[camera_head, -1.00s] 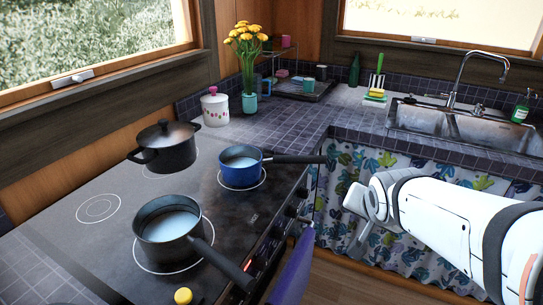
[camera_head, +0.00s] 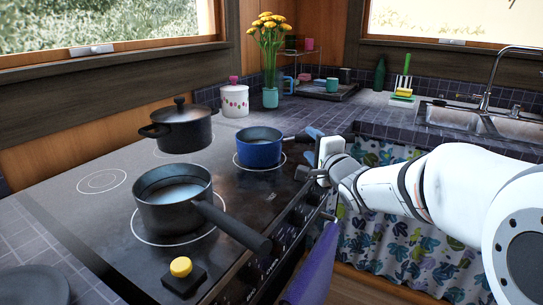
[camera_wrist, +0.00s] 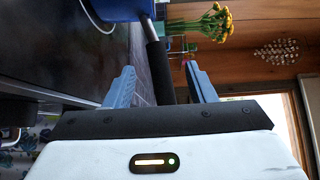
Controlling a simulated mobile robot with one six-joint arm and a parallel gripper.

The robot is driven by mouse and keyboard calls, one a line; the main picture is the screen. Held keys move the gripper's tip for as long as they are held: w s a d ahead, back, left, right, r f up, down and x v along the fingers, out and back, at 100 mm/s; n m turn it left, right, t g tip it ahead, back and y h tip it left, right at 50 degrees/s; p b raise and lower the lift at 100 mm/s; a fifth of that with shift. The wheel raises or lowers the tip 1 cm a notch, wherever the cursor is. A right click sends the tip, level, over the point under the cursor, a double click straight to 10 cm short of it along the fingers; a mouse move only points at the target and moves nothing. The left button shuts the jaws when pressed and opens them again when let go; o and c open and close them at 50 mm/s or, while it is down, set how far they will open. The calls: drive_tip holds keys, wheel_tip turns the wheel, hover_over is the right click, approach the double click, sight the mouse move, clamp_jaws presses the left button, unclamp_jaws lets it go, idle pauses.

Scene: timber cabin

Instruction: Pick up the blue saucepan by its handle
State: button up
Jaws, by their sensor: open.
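The blue saucepan (camera_head: 259,152) sits upright on the rear right ring of the dark cooktop. Its dark handle (camera_head: 296,138) points right, toward my gripper (camera_head: 309,152), which hides the handle's end. In the wrist view, part of the blue pan (camera_wrist: 122,8) shows at the top edge. Its dark handle (camera_wrist: 158,68) runs down between the two blue-grey fingers of my gripper (camera_wrist: 162,88). The fingers are spread, with a gap visible on each side of the handle. I cannot tell whether either finger touches it.
A dark saucepan (camera_head: 173,201) stands in front, its handle angled toward the cooktop's front edge. A lidded black pot (camera_head: 181,131) stands behind. A yellow-topped black block (camera_head: 180,278) lies nearer me. A flower vase (camera_head: 270,97) and white jar (camera_head: 234,103) stand behind the blue saucepan.

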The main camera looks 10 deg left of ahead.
sight(309, 142)
drive_tip(key=x, duration=0.2)
drive_tip(key=b+x, duration=0.1)
drive_tip(key=x, duration=0.1)
drive_tip(key=shift+w+d+f, duration=0.15)
drive_tip(key=shift+d, duration=0.1)
drive_tip(key=shift+w+a, duration=0.2)
drive_tip(key=shift+w, duration=0.05)
clamp_jaws()
